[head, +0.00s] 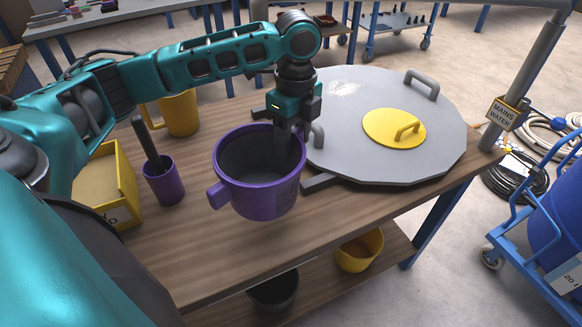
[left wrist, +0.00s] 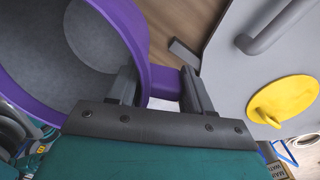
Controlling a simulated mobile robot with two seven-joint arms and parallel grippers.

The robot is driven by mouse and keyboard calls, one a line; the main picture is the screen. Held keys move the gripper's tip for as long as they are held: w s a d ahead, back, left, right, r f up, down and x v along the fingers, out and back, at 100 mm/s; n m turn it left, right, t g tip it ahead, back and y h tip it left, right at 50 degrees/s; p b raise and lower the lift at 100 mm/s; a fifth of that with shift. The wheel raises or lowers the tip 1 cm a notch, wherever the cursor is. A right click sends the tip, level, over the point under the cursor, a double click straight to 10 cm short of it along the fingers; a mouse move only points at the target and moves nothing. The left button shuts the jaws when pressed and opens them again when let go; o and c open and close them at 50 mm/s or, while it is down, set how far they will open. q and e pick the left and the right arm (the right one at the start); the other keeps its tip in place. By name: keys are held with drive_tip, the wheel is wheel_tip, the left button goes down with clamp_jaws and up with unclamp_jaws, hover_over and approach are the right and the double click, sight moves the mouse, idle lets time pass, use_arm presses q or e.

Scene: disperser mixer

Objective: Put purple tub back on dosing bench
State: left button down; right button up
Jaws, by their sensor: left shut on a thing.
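The purple tub (head: 258,200) is an open round tub with a grey inside and a side handle towards the left. It is upright or nearly so, over the wooden bench (head: 215,262); I cannot tell whether its base touches the top. My left gripper (head: 290,138) points down at the tub's far right rim and is shut on it. In the left wrist view the tub (left wrist: 140,30) fills the left side, with one finger inside its wall and the other outside, beside a purple piece. The inside looks empty. My right gripper is not in view.
A large grey lid (head: 345,130) with a yellow cap (head: 393,128) lies close right of the tub. Left stand a small purple cup (head: 163,185), a yellow box (head: 118,190) and a yellow jug (head: 180,113). A grey pipe (head: 525,75) rises at the right.

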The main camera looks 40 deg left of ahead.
sight(292, 168)
use_arm(q)
wheel_tip(292, 168, down, 8)
drive_tip(key=shift+f+b, duration=0.1)
drive_tip(key=shift+b, duration=0.45)
drive_tip(key=shift+f, duration=0.3)
drive_tip(key=shift+c, duration=2.4)
unclamp_jaws()
drive_tip(key=r, duration=0.4)
drive_tip(key=r+p, duration=0.1)
drive_tip(key=r, duration=0.7)
drive_tip(key=shift+w+r+p, duration=0.1)
drive_tip(key=shift+w+p, duration=0.25)
drive_tip(key=shift+p, duration=0.05)
